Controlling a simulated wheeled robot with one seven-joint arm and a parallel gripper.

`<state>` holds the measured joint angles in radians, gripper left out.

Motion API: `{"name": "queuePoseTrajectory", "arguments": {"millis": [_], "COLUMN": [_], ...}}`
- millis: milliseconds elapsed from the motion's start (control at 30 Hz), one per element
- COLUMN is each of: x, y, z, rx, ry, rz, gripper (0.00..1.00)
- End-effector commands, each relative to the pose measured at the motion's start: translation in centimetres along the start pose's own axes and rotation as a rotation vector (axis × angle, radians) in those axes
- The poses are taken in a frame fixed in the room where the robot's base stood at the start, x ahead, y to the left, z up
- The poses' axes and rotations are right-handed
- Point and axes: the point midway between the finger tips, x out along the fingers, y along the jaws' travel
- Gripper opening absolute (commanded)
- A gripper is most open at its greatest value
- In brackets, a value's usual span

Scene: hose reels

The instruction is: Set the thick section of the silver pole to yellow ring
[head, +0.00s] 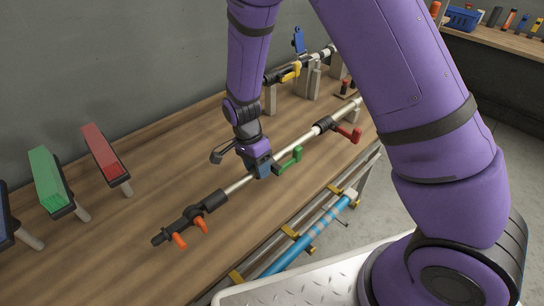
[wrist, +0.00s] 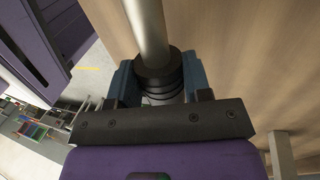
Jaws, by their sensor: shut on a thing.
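The silver pole (head: 297,141) runs diagonally above the wooden bench, from a black end with two orange levers (head: 190,232) at lower left to the upper right. It has black collars, with a green lever (head: 291,160) and a red lever (head: 350,133). My gripper (head: 262,168) is around the pole's middle, beside the green lever. In the wrist view, its blue fingers are shut on a black ribbed collar (wrist: 158,72), and the bare pole (wrist: 147,25) extends away from it. The gripper hides part of the collar. I cannot make out a yellow ring on this pole.
A second pole assembly with a yellow lever (head: 290,72) stands behind. A blue pole (head: 310,233) sits in yellow hooks along the bench front. Bare bench (head: 150,190) lies left of the pole.

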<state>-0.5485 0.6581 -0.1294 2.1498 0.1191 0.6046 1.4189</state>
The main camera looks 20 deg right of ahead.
Motion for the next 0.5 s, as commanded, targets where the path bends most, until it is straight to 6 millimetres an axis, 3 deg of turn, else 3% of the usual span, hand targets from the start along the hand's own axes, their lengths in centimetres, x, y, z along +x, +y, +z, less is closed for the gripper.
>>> {"name": "queuePoseTrajectory", "arguments": {"millis": [100,233,500], "x": [0.0,0.0,0.0], "y": [-0.1,-0.1,-0.1], "z": [2.9,5.1,6.5], "rx": [-0.004,-0.004,0.000], "ry": [0.001,0.001,0.000], "rz": [-0.004,-0.004,-0.004], "gripper": [0.02,0.02,0.02]}}
